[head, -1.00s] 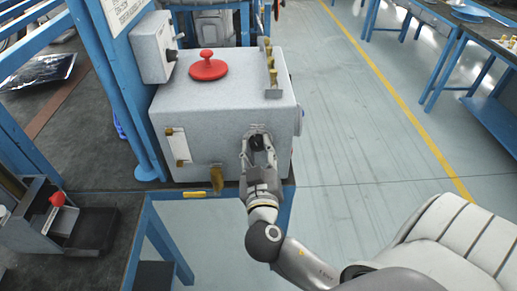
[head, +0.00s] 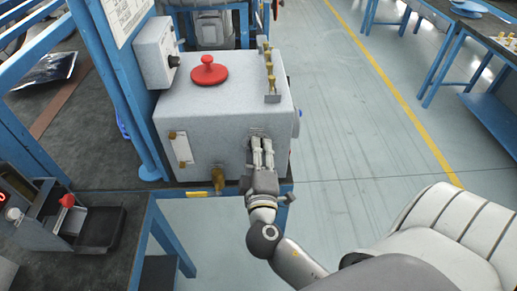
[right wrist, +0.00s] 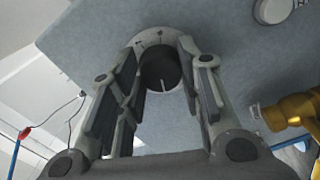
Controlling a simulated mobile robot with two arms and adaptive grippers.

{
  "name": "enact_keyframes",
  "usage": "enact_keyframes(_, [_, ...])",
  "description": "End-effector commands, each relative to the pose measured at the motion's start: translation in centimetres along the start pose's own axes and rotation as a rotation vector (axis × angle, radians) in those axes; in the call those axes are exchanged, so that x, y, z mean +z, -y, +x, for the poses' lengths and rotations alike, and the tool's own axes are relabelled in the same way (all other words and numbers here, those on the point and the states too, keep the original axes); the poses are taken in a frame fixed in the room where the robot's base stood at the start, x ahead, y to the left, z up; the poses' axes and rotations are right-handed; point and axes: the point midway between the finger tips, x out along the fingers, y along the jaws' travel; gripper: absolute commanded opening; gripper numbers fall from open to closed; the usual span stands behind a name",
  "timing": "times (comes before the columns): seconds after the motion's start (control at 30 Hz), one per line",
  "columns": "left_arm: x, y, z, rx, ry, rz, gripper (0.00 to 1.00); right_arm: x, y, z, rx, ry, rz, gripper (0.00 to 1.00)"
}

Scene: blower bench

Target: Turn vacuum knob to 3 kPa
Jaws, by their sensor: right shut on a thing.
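The vacuum knob (right wrist: 158,72) is black with a pale pointer line and sits on a light dial plate (right wrist: 158,38) on the front of a grey box (head: 215,115). The dial's numbers are too small to read. My right gripper (head: 261,138) is at the right part of the box front, with its fingers closed on the knob. In the right wrist view its two fingers (right wrist: 162,60) lie on either side of the knob. In the head view the fingers hide the knob. My left gripper is not in view.
A red mushroom-shaped handle (head: 208,72) and a row of brass fittings (head: 269,70) are on the box top. A brass valve (head: 218,178) sticks out of the front, left of my right gripper. The floor (head: 350,130) right of the box is clear.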

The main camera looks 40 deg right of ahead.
Motion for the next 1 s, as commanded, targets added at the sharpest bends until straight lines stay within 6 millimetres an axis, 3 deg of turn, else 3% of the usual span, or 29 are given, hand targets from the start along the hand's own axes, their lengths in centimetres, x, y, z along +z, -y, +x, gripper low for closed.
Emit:
enact_keyframes(0.3, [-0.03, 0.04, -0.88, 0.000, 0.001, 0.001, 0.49, -0.06, -0.08, 0.01, 0.000, -0.002, -0.134, 0.10])
enact_keyframes(0.87, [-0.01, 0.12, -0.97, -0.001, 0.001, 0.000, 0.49, -0.05, 0.00, 0.00, 0.000, -0.002, -0.165, 0.10])
enact_keyframes(0.9, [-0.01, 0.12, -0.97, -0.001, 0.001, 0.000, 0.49, -0.05, 0.01, 0.00, 0.000, -0.002, -0.164, 0.35])
enact_keyframes(1.0, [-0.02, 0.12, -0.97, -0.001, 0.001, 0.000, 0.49, -0.04, 0.00, 0.00, 0.000, -0.002, -0.164, 0.48])
